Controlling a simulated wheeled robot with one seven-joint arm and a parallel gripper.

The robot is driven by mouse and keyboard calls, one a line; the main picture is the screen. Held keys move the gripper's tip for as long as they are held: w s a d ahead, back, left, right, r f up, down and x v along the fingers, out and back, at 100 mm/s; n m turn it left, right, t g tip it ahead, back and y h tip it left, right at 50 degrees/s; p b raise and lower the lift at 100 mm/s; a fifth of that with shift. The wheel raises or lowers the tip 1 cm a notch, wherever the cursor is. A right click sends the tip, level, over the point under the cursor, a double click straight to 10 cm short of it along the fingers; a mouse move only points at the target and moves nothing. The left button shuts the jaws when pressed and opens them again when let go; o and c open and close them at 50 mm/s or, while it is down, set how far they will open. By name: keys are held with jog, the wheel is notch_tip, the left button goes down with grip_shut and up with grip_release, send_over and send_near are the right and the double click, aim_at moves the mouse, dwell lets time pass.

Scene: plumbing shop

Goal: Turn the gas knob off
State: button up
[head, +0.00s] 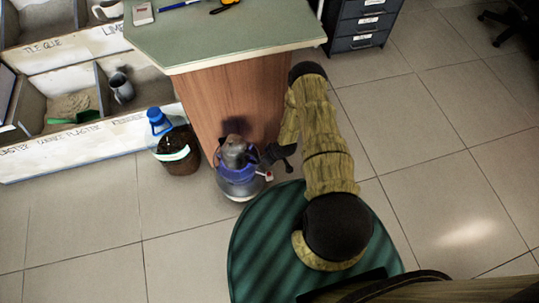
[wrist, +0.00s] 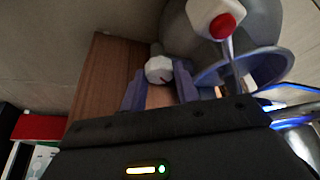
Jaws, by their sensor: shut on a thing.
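The canister's grey body (wrist: 262,22) and blue rim (wrist: 245,68) show at upper right, with a white part bearing a red button (wrist: 222,26). The knob is hidden in the head view.
The green-topped counter (head: 220,35) rises just behind the canister. Labelled bins (head: 75,150) line the far left and grey drawers (head: 361,22) stand behind. The tiled floor at right is clear.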

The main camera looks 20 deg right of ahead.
jog(key=shift+w+m, duration=0.1)
jog(key=shift+m, duration=0.3)
jog(key=shift+a, duration=0.1)
jog(key=o, duration=1)
jog(key=shift+c, duration=0.2)
jog(key=shift+r, duration=0.1)
jog(key=p+v, duration=0.5)
jog(key=v, duration=1.2)
jog(key=shift+s, duration=0.3)
